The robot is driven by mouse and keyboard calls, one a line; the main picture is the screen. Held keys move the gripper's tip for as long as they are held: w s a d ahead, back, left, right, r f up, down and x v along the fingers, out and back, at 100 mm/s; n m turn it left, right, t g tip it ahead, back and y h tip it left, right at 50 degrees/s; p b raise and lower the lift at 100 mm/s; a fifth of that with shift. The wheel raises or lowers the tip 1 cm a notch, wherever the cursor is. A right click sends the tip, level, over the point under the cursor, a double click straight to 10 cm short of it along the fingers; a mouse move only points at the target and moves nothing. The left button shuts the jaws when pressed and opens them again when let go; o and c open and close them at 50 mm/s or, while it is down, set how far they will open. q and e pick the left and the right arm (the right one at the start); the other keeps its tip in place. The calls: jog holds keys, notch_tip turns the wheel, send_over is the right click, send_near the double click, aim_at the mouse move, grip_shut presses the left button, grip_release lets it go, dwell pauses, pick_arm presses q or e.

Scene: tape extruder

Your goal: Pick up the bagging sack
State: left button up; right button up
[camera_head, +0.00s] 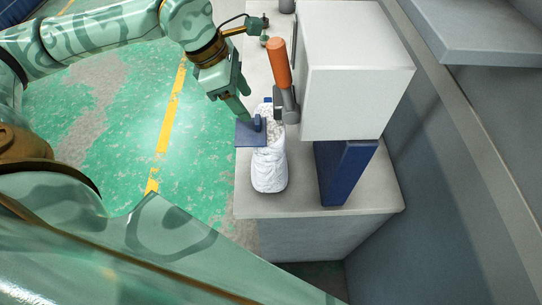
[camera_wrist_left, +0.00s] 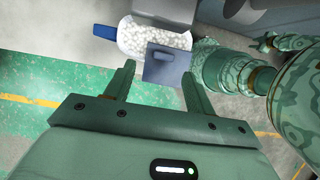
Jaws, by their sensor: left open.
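The white bagging sack (camera_head: 269,168) stands on the grey counter in the head view, below the machine's outlet. In the left wrist view the sack (camera_wrist_left: 131,35) shows its open top, full of white pellets. A blue plate (camera_head: 246,133) with a small upright tab is at the sack's side; it also shows in the left wrist view (camera_wrist_left: 165,68). My left gripper (camera_head: 246,106) is above and beside the plate and sack. Its fingers (camera_wrist_left: 158,70) are apart with nothing held, and the sack lies beyond their tips.
A white machine box (camera_head: 355,85) on a blue support (camera_head: 342,172) stands right of the sack. An orange handle (camera_head: 279,62) rises close to my left gripper. The grey counter (camera_head: 305,196) has bare room at its front. Green floor lies to the left.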

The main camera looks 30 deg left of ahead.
aim_at(258, 119)
pick_arm(q)
jog(key=shift+s+d+f, duration=0.1)
jog(key=shift+d+f, duration=0.1)
jog(key=shift+f, duration=0.3)
jog(key=x, duration=0.4)
jog(key=shift+w+d+f, duration=0.25)
jog(key=shift+d, duration=0.15)
jog(key=shift+s, duration=0.15)
jog(key=shift+c, duration=0.6)
grip_shut()
pick_arm(e)
jog(key=shift+w, duration=1.05)
